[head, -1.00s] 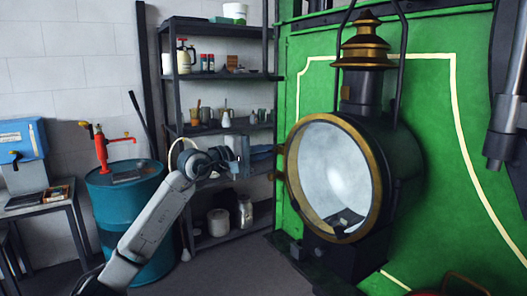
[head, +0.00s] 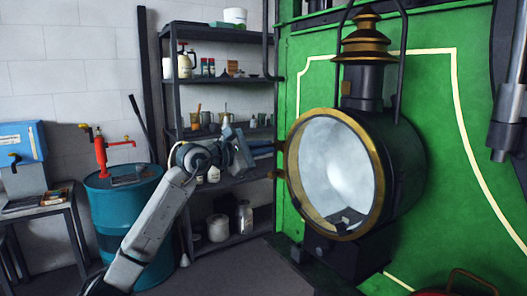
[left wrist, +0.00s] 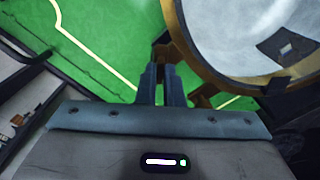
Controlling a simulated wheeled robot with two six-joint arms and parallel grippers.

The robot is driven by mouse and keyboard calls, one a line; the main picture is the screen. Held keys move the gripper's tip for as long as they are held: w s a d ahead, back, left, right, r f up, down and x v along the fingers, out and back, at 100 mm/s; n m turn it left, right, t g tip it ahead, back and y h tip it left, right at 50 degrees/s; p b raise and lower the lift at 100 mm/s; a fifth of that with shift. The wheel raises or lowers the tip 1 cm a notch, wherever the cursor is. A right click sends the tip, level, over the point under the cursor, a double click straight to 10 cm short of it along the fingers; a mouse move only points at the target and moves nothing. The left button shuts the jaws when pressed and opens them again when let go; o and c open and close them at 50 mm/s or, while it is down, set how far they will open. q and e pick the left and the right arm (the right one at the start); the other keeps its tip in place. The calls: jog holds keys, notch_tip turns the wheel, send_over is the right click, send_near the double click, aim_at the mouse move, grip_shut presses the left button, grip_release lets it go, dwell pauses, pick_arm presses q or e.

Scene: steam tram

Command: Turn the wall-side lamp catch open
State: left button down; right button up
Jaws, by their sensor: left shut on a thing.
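The big round lamp (head: 335,178) has a brass rim and a pale glass front, and sits before the green panel. The wall-side lamp catch (head: 275,174) is a small brass piece at the left edge of the rim. My left gripper (head: 256,163) reaches in from the left to this edge, its body tilted. In the left wrist view, the dark fingers of my left gripper (left wrist: 162,70) stand close together beside the rim, shut on the catch, which they mostly hide. The lamp glass (left wrist: 250,35) fills the upper right there. My right gripper is not in view.
A dark metal shelf (head: 222,78) with bottles and jars stands behind my left arm. A blue drum (head: 122,205) with a red pump is at the left, beside a small table (head: 40,207). The grey floor between drum and lamp is clear.

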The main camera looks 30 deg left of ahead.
pick_arm(q)
jog(key=shift+a+r+n+b, duration=0.15)
jog(key=shift+n+b, duration=0.1)
jog(key=shift+n, duration=2.2)
jog(key=shift+r+n+b, duration=0.15)
jog(key=shift+n+b, duration=0.1)
jog(key=shift+n, duration=2.2)
jog(key=c, duration=1.6)
grip_release()
jog(key=shift+f, duration=0.1)
jog(key=shift+o, duration=0.2)
jog(key=shift+f, duration=0.1)
jog(key=b+v, duration=0.7)
jog(key=v, duration=0.3)
jog(key=shift+s+b, duration=0.35)
